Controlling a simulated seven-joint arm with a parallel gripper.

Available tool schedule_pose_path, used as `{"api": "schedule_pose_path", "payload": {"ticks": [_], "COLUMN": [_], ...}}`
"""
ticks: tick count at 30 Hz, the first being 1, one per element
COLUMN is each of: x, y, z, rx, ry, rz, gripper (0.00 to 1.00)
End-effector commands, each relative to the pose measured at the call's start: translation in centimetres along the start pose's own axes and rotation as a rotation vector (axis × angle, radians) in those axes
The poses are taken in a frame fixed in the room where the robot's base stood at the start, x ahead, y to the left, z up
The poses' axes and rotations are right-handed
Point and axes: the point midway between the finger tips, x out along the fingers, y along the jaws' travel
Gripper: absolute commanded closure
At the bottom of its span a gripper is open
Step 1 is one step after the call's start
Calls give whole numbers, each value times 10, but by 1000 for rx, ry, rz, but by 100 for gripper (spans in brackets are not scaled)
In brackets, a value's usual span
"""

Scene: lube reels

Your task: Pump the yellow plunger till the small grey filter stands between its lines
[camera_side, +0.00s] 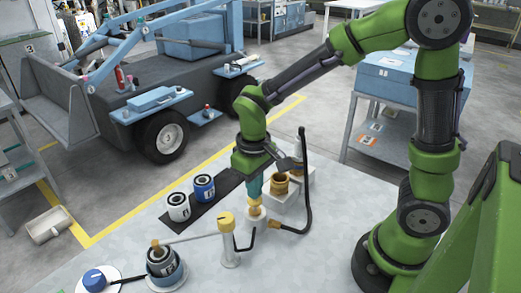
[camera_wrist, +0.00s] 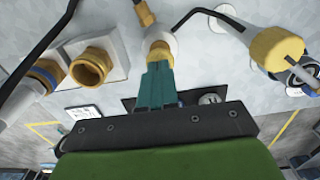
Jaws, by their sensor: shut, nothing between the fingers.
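The yellow plunger (camera_side: 256,212) shows as a short yellow piece on a white base, right below my gripper (camera_side: 255,192). In the wrist view the yellow plunger (camera_wrist: 158,47) lies at the tips of my teal fingers (camera_wrist: 156,68). The fingers are shut and empty, pointing down at its top; they look to be touching it, but the exact contact is hidden. The small grey filter (camera_side: 163,265) stands upright in a blue-rimmed dish at the front left, with a gold top. Its level lines are too small to make out.
A white post with a yellow cap (camera_side: 226,222) stands left of the plunger, its rod reaching the filter. A white filter (camera_side: 178,207) and a blue filter (camera_side: 204,188) stand on a black mat. A gold fitting (camera_side: 278,186) and black hose (camera_side: 304,190) stand close right.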

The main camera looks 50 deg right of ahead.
Motion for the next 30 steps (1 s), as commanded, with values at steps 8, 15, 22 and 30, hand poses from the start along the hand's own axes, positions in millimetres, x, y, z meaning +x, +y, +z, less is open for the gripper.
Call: {"api": "schedule_pose_path", "payload": {"ticks": [8, 15, 22, 30], "x": [-24, -41, -46, -46], "y": [0, 0, 0, 0], "z": [0, 0, 0, 0], "rx": [1, 1, 0, 0], "ry": [4, 2, 1, 1], "rz": [-1, -1, -1, 0], "gripper": [100, 100, 100, 100]}}
